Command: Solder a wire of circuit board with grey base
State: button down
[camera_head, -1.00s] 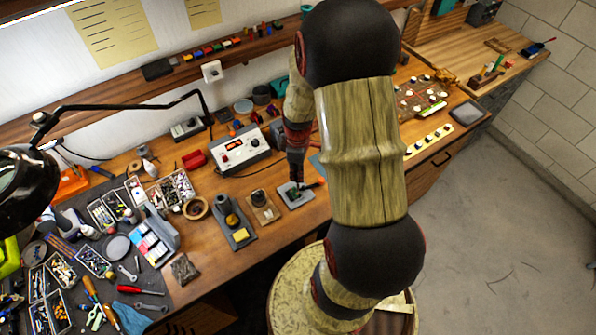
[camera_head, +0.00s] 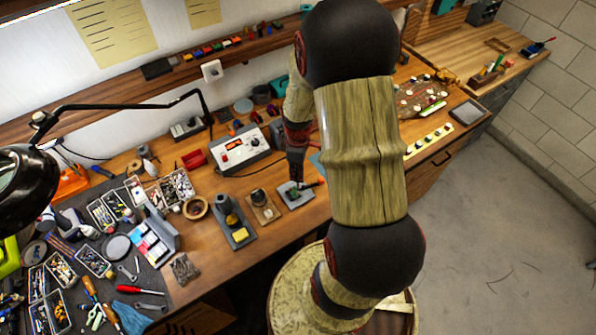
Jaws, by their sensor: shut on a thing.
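The circuit board with the grey base (camera_head: 304,199) lies on the wooden workbench, left of my arm. A small green part shows on it. My gripper (camera_head: 296,179) points down just over the back of this board. It is shut on a thin dark tool (camera_head: 314,184) that looks like a soldering iron and sticks out to the right. The tool's tip and the wire are too small to make out, so I cannot tell whether they touch. The soldering stand (camera_head: 238,236) with a yellow sponge stands to the left.
A second board on a brown base (camera_head: 263,209) lies between the stand and the grey-based board. A soldering station (camera_head: 240,150) with a red display stands behind. Parts trays and tools crowd the left side. A round stool (camera_head: 287,290) stands in front of the bench.

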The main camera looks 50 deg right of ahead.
jog(key=shift+f+b, duration=0.45)
jog(key=shift+f, duration=0.2)
dwell(2.1)
jog(key=shift+r, duration=0.15)
dwell(4.3)
